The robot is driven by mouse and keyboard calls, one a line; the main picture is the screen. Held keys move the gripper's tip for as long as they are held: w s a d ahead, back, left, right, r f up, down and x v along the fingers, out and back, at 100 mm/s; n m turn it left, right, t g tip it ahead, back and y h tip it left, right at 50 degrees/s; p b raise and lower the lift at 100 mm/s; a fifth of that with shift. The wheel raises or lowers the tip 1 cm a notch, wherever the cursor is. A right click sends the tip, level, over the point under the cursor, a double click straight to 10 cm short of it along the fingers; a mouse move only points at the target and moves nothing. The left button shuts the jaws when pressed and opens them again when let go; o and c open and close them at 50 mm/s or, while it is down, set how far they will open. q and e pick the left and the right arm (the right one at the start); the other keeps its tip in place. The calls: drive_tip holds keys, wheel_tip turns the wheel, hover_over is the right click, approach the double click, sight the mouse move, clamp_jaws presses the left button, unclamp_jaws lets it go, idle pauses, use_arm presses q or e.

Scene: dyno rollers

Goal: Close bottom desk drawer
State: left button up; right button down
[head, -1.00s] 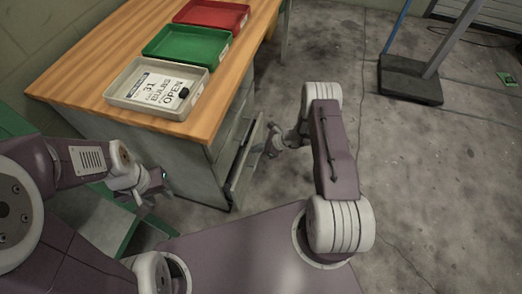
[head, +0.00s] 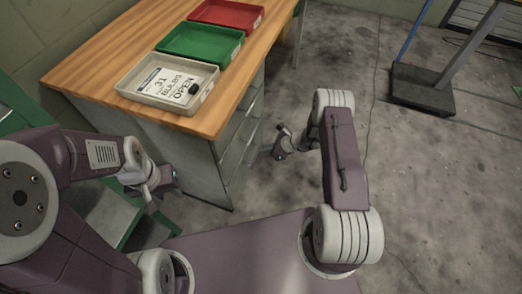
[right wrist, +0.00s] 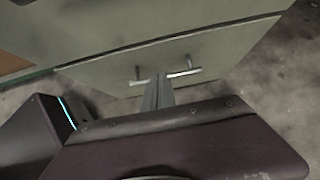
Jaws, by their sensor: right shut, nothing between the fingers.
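The wooden-topped desk (head: 130,60) stands left of centre, its drawer fronts facing right. The bottom drawer (head: 240,162) looks flush or nearly flush with the desk front; a small gap cannot be ruled out. In the right wrist view, the drawer front (right wrist: 215,58) fills the upper part, with a metal bar handle (right wrist: 184,73). My right gripper (right wrist: 160,78) is shut and empty, its tips in front of the handle; contact cannot be told. In the head view my right gripper (head: 278,150) is just right of the drawer. My left gripper (head: 168,182) is by the desk's near side, its jaws unclear.
A white tray with a sign (head: 140,97), a green tray (head: 200,42) and a red tray (head: 228,14) sit on the desk. A green-framed unit (head: 125,220) is at lower left. A dark stand base (head: 422,90) is at upper right. The floor between is clear.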

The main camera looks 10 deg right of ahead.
drive_tip(key=p+v, duration=0.4)
drive_tip(key=v, duration=0.6)
drive_tip(key=shift+s+d, duration=0.25)
drive_tip(key=shift+r, duration=0.15)
